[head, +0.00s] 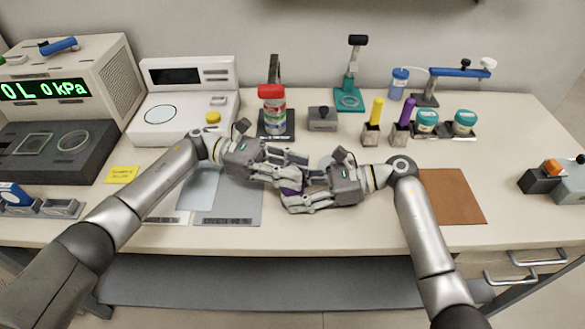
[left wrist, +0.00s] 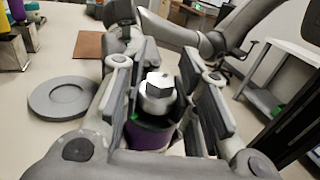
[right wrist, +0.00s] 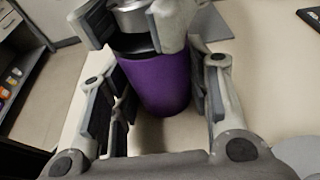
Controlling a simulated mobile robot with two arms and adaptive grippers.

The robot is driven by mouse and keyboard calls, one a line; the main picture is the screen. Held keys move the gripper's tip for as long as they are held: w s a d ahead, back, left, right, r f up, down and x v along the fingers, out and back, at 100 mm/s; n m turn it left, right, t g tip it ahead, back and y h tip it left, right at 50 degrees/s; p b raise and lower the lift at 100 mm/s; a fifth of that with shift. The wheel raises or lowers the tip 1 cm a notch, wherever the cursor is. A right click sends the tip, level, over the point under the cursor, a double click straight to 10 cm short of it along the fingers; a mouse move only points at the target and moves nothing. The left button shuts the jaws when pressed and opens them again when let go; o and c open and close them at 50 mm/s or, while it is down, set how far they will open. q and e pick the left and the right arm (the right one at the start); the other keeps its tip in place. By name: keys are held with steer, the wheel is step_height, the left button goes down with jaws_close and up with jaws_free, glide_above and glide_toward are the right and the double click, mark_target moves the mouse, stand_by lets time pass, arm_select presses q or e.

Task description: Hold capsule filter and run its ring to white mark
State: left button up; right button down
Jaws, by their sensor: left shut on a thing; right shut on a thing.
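The capsule filter (head: 291,187) is mostly hidden by my fingers in the head view. Its purple body (right wrist: 158,82) shows well in the right wrist view. It has a dark collar and a silver metal top with a hex fitting (left wrist: 157,90). My left gripper (head: 288,167) is shut on the filter's upper end, around the dark and silver part. My right gripper (head: 300,192) is shut on the purple body, a finger on either side. The two grippers are close together above the table's front middle.
A round grey dish (left wrist: 62,95) lies near the grippers. A grey mat (head: 235,208) lies below left, and a brown mat (head: 452,196) right. A red-capped bottle (head: 271,105), a grey block (head: 322,118) and yellow and purple-handled holders stand behind. The front right table is fairly clear.

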arm_select(q)
steer(key=shift+w+d+m+g+y, duration=0.15)
steer(key=shift+m+g+y, duration=0.85)
steer(key=shift+m+g, duration=0.65)
steer(key=shift+g, duration=0.45)
steer(key=shift+r+m+g+y, duration=0.15)
steer(key=shift+m+g+y, duration=0.1)
steer(key=shift+g+y, duration=0.25)
steer(key=o, duration=0.8)
steer(key=shift+s, duration=0.2)
step_height(320, 180, up, 10)
